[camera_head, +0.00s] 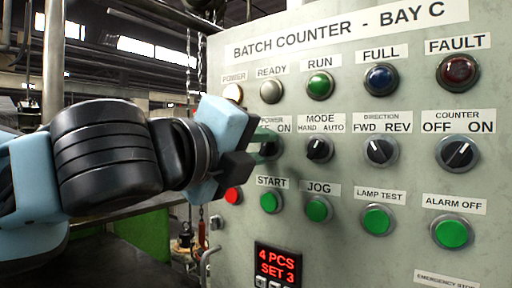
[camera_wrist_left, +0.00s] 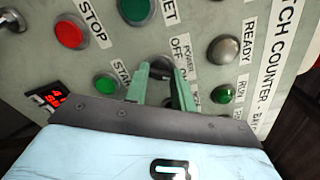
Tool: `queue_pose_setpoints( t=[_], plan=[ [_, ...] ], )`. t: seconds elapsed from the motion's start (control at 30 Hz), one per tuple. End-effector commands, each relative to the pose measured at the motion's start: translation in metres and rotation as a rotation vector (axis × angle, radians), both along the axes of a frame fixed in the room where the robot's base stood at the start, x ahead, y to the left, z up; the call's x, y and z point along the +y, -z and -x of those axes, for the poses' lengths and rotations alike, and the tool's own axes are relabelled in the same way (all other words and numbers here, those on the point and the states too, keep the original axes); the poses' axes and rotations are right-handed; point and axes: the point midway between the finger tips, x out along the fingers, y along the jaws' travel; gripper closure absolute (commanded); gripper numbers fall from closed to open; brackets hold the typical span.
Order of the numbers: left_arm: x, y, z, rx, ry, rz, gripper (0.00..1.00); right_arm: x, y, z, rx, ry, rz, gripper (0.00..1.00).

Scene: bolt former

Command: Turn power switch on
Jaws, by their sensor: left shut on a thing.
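The power switch is a dark rotary knob under the POWER OFF/ON label (camera_head: 284,125) on the grey panel. In the head view my left gripper (camera_head: 264,147) covers it, so its pointer angle is hidden. In the left wrist view the green fingers (camera_wrist_left: 162,88) reach to the panel on both sides of the dark knob (camera_wrist_left: 160,66) and are shut on it. The POWER lamp (camera_head: 233,94) above looks bright cream-white. The right gripper is in neither view.
Close by are the MODE knob (camera_head: 319,149), the green START button (camera_head: 271,201) and a red button (camera_head: 233,195). Further right are the DIRECTION (camera_head: 381,151) and COUNTER (camera_head: 458,153) knobs. A red-digit display (camera_head: 277,265) reads 4 PCS, SET 3.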

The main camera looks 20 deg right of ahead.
Motion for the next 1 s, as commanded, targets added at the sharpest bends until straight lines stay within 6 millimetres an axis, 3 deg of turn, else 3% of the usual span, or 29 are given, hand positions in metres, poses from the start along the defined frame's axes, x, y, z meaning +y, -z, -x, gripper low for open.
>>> queue_pose_setpoints(
  t=[0.27, 0.3, 0.43, 0.77, 1.0],
  plan=[
    [0.000, 0.000, 0.000, -0.003, -0.001, -0.001, 0.98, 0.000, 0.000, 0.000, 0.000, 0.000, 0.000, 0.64],
    [0.000, 0.000, 0.000, -0.003, -0.001, -0.001, 0.71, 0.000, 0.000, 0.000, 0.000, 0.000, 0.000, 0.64],
    [0.000, 0.000, 0.000, -0.002, -0.001, -0.001, 0.54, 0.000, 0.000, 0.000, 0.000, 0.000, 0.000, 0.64],
    [0.002, 0.000, 0.001, -0.001, -0.001, 0.000, 0.53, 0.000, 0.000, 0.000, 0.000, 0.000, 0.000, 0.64],
    [0.025, 0.000, 0.018, -0.002, 0.000, 0.000, 0.53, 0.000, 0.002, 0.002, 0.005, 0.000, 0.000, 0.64]
  ],
)
